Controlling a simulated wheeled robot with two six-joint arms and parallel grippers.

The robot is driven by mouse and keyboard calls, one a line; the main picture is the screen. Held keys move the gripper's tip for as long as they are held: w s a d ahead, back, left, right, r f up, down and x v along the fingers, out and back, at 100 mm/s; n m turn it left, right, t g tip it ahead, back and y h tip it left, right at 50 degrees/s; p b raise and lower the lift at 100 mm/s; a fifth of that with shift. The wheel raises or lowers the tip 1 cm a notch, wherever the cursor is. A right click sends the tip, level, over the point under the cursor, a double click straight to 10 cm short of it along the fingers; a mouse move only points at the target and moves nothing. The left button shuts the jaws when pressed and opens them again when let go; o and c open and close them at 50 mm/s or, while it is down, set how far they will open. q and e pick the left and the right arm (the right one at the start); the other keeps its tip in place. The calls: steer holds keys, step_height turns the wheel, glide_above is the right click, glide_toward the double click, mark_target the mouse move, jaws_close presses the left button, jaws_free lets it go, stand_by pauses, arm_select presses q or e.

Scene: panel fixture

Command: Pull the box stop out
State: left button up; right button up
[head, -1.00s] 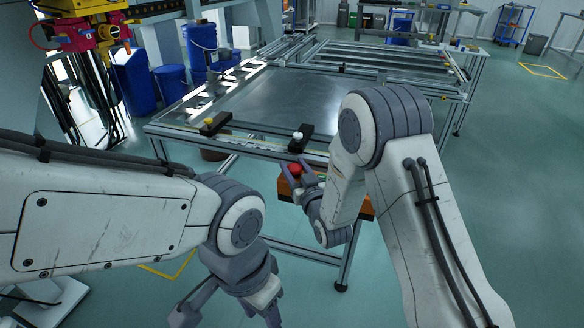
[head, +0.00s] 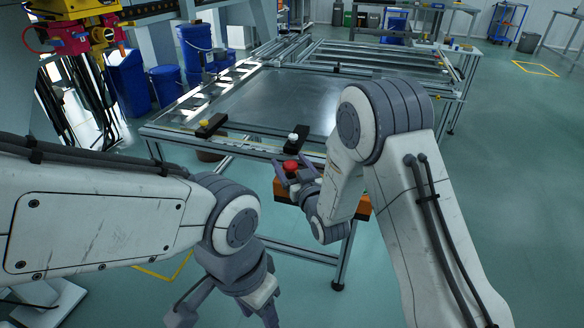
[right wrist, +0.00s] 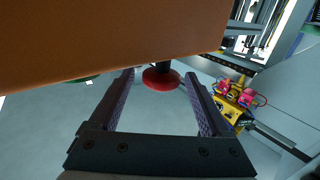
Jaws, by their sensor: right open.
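The box stop is a red mushroom knob (head: 290,165) on the orange box (head: 362,207) under the front edge of the panel fixture. In the right wrist view the red knob (right wrist: 161,79) sits on a dark stem below the orange box (right wrist: 110,40). My right gripper (head: 293,172) is open, with one finger on each side of the knob. In the right wrist view there is a gap between the knob and each finger. My left gripper (head: 228,312) is open and empty, low at the bottom of the head view, away from the box.
The panel fixture (head: 230,142) is a metal frame table with a grey sheet (head: 290,100) on it. Two black clamps, one with a yellow knob (head: 218,118) and one with a white knob (head: 293,137), stand on its front edge. Floor to the right is clear.

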steer(key=v, duration=1)
steer(key=shift+p, duration=0.3)
steer(key=shift+s, duration=0.1)
steer(key=s+a+f+n+g+h, duration=0.2)
steer(key=s+a+g, duration=0.3)
steer(key=s+g, duration=0.4)
steer(key=s+d+r+n+g+h, duration=0.1)
steer(key=s+d+r+g+h, duration=0.2)
steer(key=s, duration=0.7)
steer(key=s+d+r+g, duration=0.1)
steer(key=s+d+g, duration=0.3)
steer(key=s, duration=0.6)
step_height(320, 180, up, 30)
steer(key=a+p, duration=0.1)
steer(key=p, duration=2.9)
steer(key=shift+s+g, duration=0.4)
steer(key=shift+s, duration=0.05)
steer(key=shift+c, duration=0.3)
